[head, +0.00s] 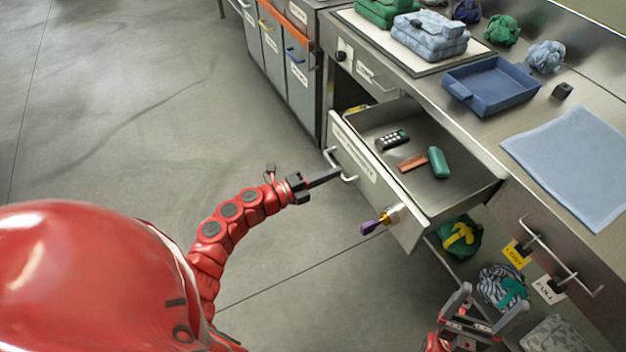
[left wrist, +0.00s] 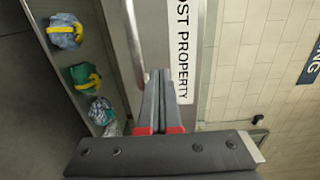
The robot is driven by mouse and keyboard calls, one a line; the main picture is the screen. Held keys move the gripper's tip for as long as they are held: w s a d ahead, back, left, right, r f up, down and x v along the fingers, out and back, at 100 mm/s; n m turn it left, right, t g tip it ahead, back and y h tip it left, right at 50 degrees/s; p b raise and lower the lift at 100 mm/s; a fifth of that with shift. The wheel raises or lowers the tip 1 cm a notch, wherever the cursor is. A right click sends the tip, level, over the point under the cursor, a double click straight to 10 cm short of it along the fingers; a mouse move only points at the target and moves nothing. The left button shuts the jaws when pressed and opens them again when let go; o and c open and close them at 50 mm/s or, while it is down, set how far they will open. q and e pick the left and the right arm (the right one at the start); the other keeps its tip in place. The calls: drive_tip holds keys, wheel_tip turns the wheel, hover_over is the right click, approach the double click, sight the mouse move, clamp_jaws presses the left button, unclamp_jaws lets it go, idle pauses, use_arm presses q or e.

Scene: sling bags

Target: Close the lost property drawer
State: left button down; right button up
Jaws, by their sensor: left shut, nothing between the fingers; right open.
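The lost property drawer (head: 365,190) stands pulled out from the counter, its label (left wrist: 183,50) readable in part in the left wrist view. My right gripper (head: 488,306) is open and empty, low at the right below the drawer.
A purple-headed key (head: 371,226) sticks out of the drawer front. The counter holds a blue tray (head: 491,86), folded cloths (head: 430,34) and a blue mat (head: 572,165). Rolled bags (head: 459,238) sit on a shelf below. The floor at left is clear.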

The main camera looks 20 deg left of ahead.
sight(355, 165)
use_arm(q)
drive_tip(key=x, duration=0.3)
drive_tip(key=shift+w+d, duration=0.3)
drive_tip(key=shift+w, duration=0.1)
drive_tip(key=shift+w+d, duration=0.3)
drive_tip(key=shift+d, duration=0.05)
drive_tip(key=b+x, duration=0.4)
drive_tip(key=x, duration=0.9)
drive_tip(key=shift+w+d+f, duration=0.1)
drive_tip(key=shift+w+d, duration=0.15)
drive_tip(key=shift+w, duration=0.05)
drive_tip(key=b+x, duration=0.5)
drive_tip(key=x, duration=0.4)
drive_tip(key=shift+w+d, duration=0.15)
drive_tip(key=shift+w, duration=0.1)
drive_tip(key=shift+w+d+b, duration=0.3)
drive_tip(key=shift+w+b, duration=0.1)
drive_tip(key=shift+r, duration=0.4)
